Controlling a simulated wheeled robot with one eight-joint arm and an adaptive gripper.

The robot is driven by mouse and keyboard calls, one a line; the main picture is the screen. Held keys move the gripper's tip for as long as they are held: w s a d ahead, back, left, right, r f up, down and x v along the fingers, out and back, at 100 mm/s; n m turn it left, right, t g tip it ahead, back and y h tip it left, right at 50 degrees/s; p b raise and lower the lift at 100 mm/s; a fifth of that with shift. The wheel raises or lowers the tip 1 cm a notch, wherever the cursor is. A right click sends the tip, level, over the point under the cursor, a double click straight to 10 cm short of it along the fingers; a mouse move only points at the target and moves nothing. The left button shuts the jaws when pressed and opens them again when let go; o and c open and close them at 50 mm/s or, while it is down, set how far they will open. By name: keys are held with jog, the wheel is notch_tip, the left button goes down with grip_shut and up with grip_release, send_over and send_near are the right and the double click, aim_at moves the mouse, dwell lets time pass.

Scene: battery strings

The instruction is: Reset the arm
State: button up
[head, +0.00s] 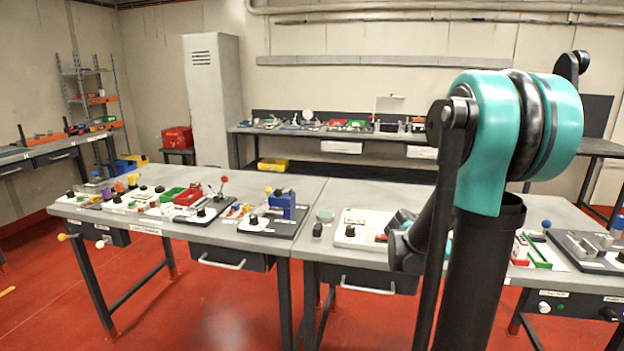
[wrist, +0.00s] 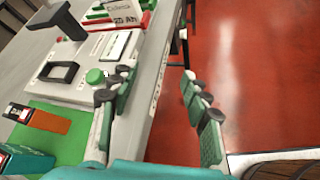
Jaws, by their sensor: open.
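My gripper (wrist: 158,108) shows in the wrist view with its two fingers well apart and nothing between them. It hangs over the front edge of a grey workbench, with the left finger by the bench edge and the right finger over the red floor. In the head view my teal and black arm (head: 484,130) rises at the right and covers part of the bench (head: 325,190). My gripper cannot be made out clearly there.
In the wrist view, a white panel (wrist: 72,88) with black handles and a green button (wrist: 95,76) lies left of the gripper, beside a green mat (wrist: 62,120). In the head view, drawers (head: 368,279) hang under the bench front. The red floor (head: 215,320) before it is clear.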

jog(key=s+a+f+m+t+y, duration=0.1)
jog(key=s+a+f+m+y, duration=0.3)
jog(key=a, duration=0.4)
jog(key=s+a+f+m+t+y, duration=0.1)
jog(key=s+a+f+m+y, duration=0.3)
jog(key=a, duration=0.4)
jog(key=s+a+f+m+y, duration=0.4)
jog(key=a+m, duration=0.1)
jog(key=a, duration=0.4)
jog(key=shift+s+m+t, duration=0.25)
jog(key=shift+m+t, duration=0.15)
